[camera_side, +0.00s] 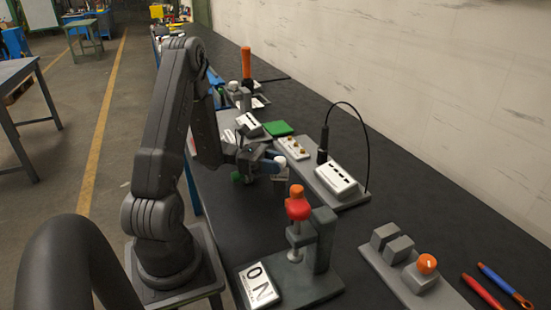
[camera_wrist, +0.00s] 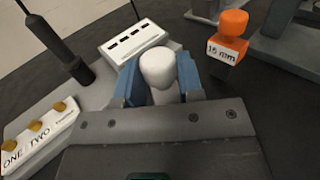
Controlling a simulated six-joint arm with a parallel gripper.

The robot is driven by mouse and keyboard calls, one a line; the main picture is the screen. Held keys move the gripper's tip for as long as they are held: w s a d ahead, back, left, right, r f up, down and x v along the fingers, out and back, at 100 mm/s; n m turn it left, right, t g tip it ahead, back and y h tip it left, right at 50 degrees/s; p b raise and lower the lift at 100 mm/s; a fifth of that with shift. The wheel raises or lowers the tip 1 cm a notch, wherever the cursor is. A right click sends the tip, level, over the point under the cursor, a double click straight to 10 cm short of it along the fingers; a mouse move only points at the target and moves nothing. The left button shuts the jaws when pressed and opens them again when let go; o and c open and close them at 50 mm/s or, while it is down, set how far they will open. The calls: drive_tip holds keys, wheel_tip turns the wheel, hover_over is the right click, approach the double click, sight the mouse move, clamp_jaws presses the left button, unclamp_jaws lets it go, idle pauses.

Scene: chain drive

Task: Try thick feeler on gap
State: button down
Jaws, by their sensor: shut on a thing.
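My gripper (camera_wrist: 160,85) is shut on a white-knobbed piece (camera_wrist: 162,72), its blue fingers on either side of the rounded knob. The knob also shows in the side view (camera_side: 280,161), held above the bench. The part below the knob is mostly hidden, so I cannot tell its thickness. In the side view, two grey blocks (camera_side: 399,248) stand close together on a grey plate (camera_side: 385,272), with an orange-knobbed block (camera_side: 427,268) near them.
A white slotted box (camera_side: 337,181) with a black cable is behind my gripper. A button box (camera_wrist: 38,135) marked ONE and TWO is left. Two screwdriver-like tools (camera_side: 505,285) lie far right.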

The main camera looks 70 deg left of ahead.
drive_tip(key=shift+f, duration=0.3)
drive_tip(key=c, duration=0.7)
unclamp_jaws()
drive_tip(key=shift+s+a, duration=0.1)
